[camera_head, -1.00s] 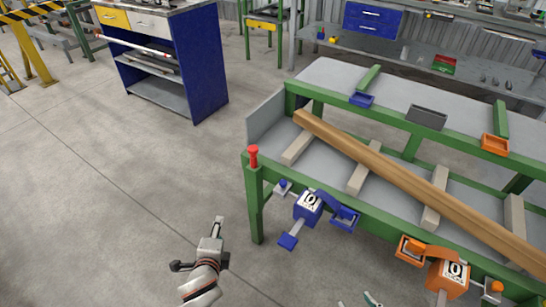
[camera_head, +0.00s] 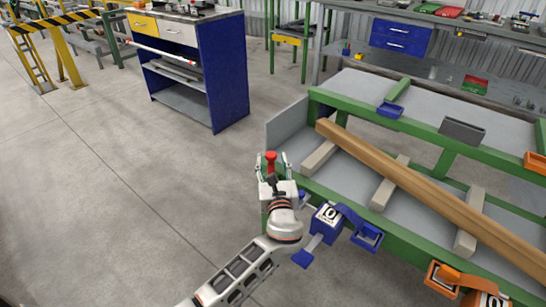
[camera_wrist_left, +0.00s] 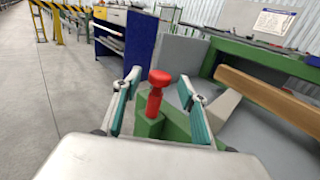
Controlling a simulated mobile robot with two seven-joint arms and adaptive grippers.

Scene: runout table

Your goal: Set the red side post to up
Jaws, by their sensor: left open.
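The red side post (camera_head: 270,160) stands upright on the green corner leg at the near left end of the runout table (camera_head: 345,198). In the left wrist view the red post (camera_wrist_left: 156,92) shows a round head on a narrower stem, rising from the green frame. My left gripper (camera_head: 272,168) is at this corner with its fingers open. In the left wrist view its two teal-padded fingers (camera_wrist_left: 159,108) stand on either side of the post, apart from it as far as I can see. My right gripper is not in view.
A wooden beam (camera_head: 430,190) lies across pale crosspieces on the table. A blue numbered unit (camera_head: 327,217) and an orange one (camera_head: 445,277) hang on the near rail. A blue cabinet (camera_head: 217,75) stands behind.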

